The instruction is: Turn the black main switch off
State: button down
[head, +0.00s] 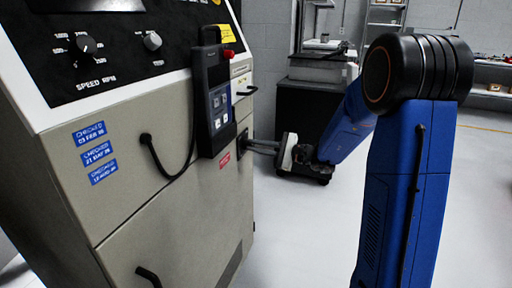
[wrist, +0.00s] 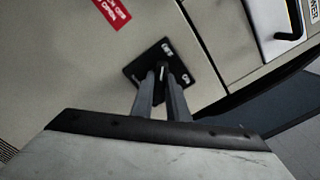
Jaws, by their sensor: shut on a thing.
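The black main switch (wrist: 168,60) is a dark square plate with white lettering and a knob with a white mark, on the beige cabinet front. In the wrist view my gripper (wrist: 162,82) reaches it with both fingers, one on each side of the knob, and is shut on it. The fingers hide part of the knob. In the head view the switch plate (head: 242,143) shows at the cabinet's right side, with my gripper (head: 250,146) extending to it from the right. The lettering is too blurred to tell the knob's setting for certain.
A handheld pendant (head: 216,95) with a red button and a cable hangs left of the switch. A red label (wrist: 113,12) is near the plate. Two knobs (head: 86,43) sit on the upper panel. A dark cart (head: 306,115) stands behind. Open floor (head: 480,190) lies to the right.

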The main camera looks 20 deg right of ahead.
jog(key=c, duration=1.7)
grip_release()
jog(key=v, duration=1.7)
jog(key=shift+s+d, duration=0.1)
jog(key=shift+d, duration=0.05)
jog(key=s+a+f+n+g+h, duration=0.15)
jog(key=s+a+n+g, duration=0.25)
jog(key=s+a, duration=0.4)
jog(key=s+a+f+n+g+h, duration=0.1)
jog(key=s+a+n+g+h, duration=0.25)
jog(key=s+a, duration=0.5)
jog(key=s+d+n+h, duration=0.2)
jog(key=s+d+h, duration=0.1)
jog(key=s, duration=0.2)
jog(key=s+d+n+t+h, duration=0.1)
jog(key=s+d+n+h, duration=0.2)
jog(key=s, duration=0.2)
jog(key=s+d+f+n+h, duration=0.1)
jog(key=s+d+n+h, duration=0.2)
jog(key=s, duration=0.3)
jog(key=shift+n+t+h, duration=0.25)
jog(key=shift+t+h, duration=0.05)
jog(key=shift+t, duration=0.05)
